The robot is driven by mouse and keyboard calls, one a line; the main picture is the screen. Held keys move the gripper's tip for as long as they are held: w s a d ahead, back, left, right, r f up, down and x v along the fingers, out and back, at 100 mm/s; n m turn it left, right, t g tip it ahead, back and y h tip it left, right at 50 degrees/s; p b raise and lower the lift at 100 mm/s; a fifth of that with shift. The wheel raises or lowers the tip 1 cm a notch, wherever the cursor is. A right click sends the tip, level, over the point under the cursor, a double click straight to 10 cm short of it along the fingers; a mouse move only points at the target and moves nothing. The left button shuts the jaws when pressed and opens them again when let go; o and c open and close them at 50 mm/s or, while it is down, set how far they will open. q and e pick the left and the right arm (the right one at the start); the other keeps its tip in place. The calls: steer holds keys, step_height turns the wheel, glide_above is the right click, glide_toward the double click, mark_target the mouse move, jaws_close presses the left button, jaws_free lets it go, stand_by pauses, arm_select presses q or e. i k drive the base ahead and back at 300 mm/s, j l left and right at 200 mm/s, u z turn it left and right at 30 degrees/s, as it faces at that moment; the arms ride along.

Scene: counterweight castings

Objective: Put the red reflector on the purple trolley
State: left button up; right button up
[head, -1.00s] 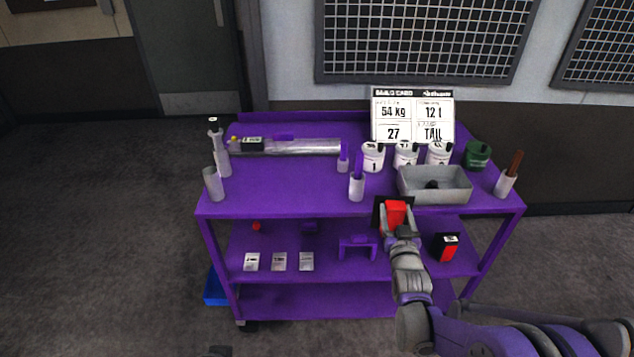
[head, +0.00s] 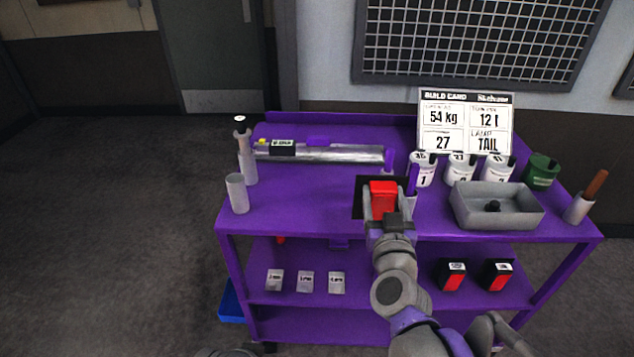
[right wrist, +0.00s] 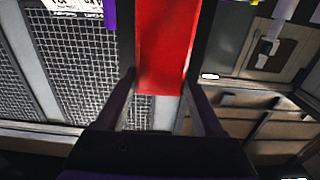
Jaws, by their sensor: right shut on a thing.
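The red reflector (head: 383,188) is in my right gripper (head: 382,206), which is shut on it. A dark square panel (head: 362,190) shows around and behind the red face. In the head view it is held in front of the top shelf of the purple trolley (head: 300,205); whether it touches the shelf cannot be told. In the right wrist view the reflector (right wrist: 165,45) is a long red block between the two fingers (right wrist: 165,95). My left gripper is not in view.
A grey tray (head: 470,222), white cups (head: 423,172) and a build card (head: 466,125) stand to the right. Grey holders (head: 237,195) stand left. The top's left middle is free. Black-and-red boxes (head: 453,277) sit on the shelf below.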

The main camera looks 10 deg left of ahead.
mark_target(326, 181)
steer(key=i+j, duration=0.85)
